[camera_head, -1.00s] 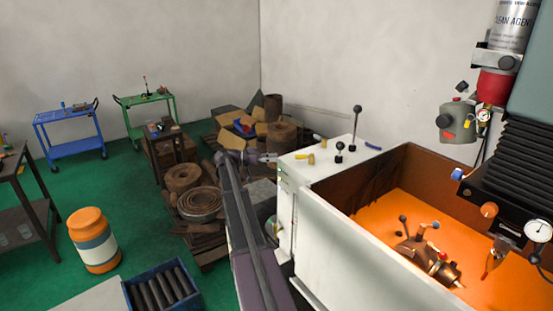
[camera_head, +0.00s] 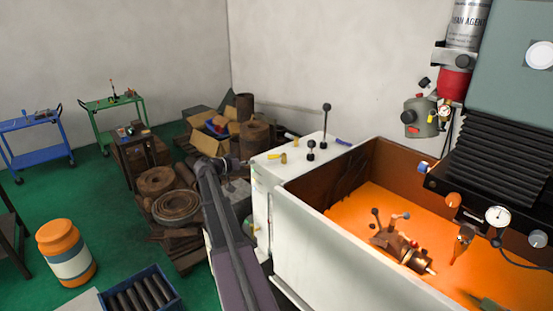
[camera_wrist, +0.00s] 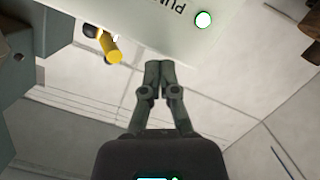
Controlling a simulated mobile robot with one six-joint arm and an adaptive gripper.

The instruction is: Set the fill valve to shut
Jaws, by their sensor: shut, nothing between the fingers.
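No label in view names the fill valve. In the head view a brass valve (camera_head: 283,157) with a yellow lever (camera_head: 270,155) sits on the white machine top's left part. A blue lever (camera_head: 343,142) lies at its back right. In the wrist view a yellow handle (camera_wrist: 110,48) shows at upper left; I cannot tell if it is the same lever. My gripper (camera_wrist: 160,66) is shut and empty, below and right of that handle and apart from it. In the head view my gripper (camera_head: 238,162) is small, by the machine's left edge.
A white panel with a lit green button (camera_wrist: 204,19) is close to my gripper. Black-knobbed levers (camera_head: 326,108) stand on the machine top. The orange-floored tray (camera_head: 365,210) has high walls. Rusty scrap (camera_head: 176,205) is piled left of the machine. An orange drum (camera_head: 65,250) stands on the floor.

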